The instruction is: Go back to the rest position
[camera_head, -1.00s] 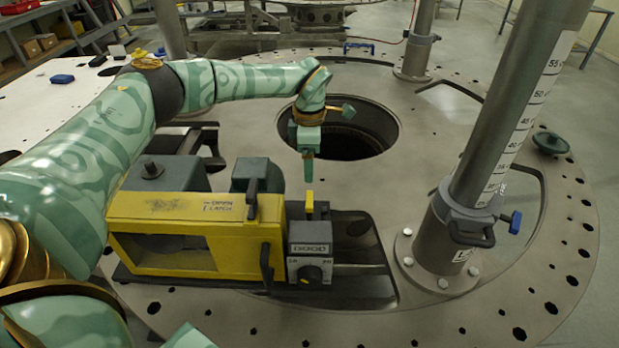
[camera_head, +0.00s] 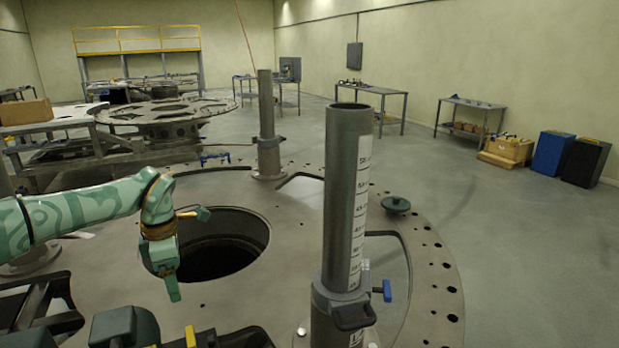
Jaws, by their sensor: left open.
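My left gripper (camera_head: 172,283) hangs at the end of my green left arm (camera_head: 80,210), which comes in from the left. It points down over the turret plate (camera_head: 290,215), at the near left side of the large round hole (camera_head: 215,245). The gripper is open, and I see nothing held in it. My right gripper is out of view.
A grey post with a scale (camera_head: 346,200) stands at the front centre, with a blue-handled clamp at its foot. A second post (camera_head: 266,130) stands behind. Open floor (camera_head: 520,240) lies to the right.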

